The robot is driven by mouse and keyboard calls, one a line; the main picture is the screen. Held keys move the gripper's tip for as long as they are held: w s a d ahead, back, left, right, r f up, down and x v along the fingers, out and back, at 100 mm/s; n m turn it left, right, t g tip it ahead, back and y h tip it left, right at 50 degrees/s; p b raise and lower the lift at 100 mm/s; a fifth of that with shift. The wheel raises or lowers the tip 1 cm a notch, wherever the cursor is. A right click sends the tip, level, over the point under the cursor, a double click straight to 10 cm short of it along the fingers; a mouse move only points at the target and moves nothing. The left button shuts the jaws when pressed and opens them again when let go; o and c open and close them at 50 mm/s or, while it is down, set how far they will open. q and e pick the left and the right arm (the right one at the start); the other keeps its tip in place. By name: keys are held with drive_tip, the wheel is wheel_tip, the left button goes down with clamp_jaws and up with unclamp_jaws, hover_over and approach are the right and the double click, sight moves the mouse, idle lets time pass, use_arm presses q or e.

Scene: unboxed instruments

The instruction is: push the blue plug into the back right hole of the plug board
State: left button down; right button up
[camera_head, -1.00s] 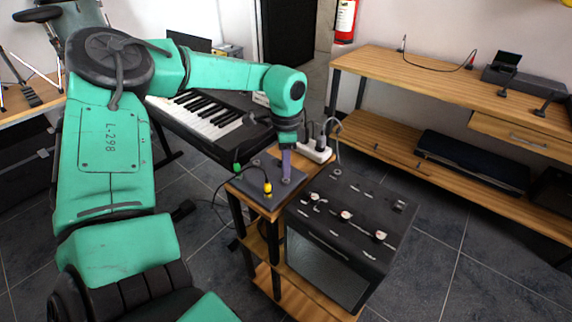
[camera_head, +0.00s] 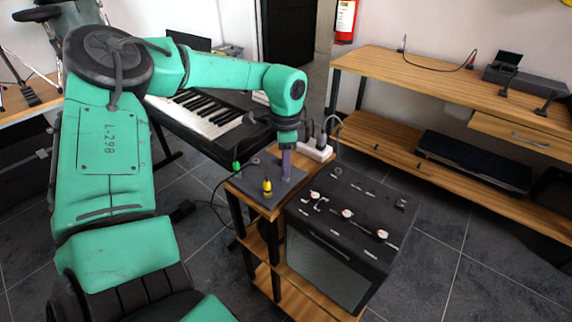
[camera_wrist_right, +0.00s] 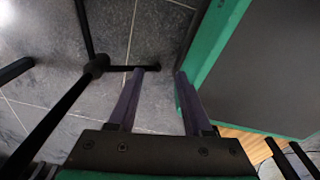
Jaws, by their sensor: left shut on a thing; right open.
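The plug board (camera_head: 252,184) is a dark grey plate on top of a small wooden stand. A yellow plug (camera_head: 267,187) stands at its front part and a green plug (camera_head: 236,167) is at its left edge, both with dark cables. My left gripper (camera_head: 286,175) points down over the board's right part, its purple fingers shut and their tips close to the surface. The blue plug cannot be made out; the fingers hide what they hold. Whether it is in a hole cannot be told. My right gripper (camera_wrist_right: 159,72) is open and empty, away from the board.
A black oven-like box (camera_head: 340,220) with knobs stands right beside the stand. A white power strip (camera_head: 317,151) lies behind the board. A keyboard (camera_head: 205,115) is at the back left, and a wooden bench (camera_head: 425,85) is at the right.

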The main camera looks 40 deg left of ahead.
use_arm(q)
drive_tip(key=shift+f+b, duration=0.8)
drive_tip(key=shift+f, duration=0.05)
drive_tip(key=shift+s, duration=0.1)
drive_tip(key=c, duration=0.7)
unclamp_jaws()
wheel_tip(320, 180, up, 14)
drive_tip(key=shift+r, duration=0.2)
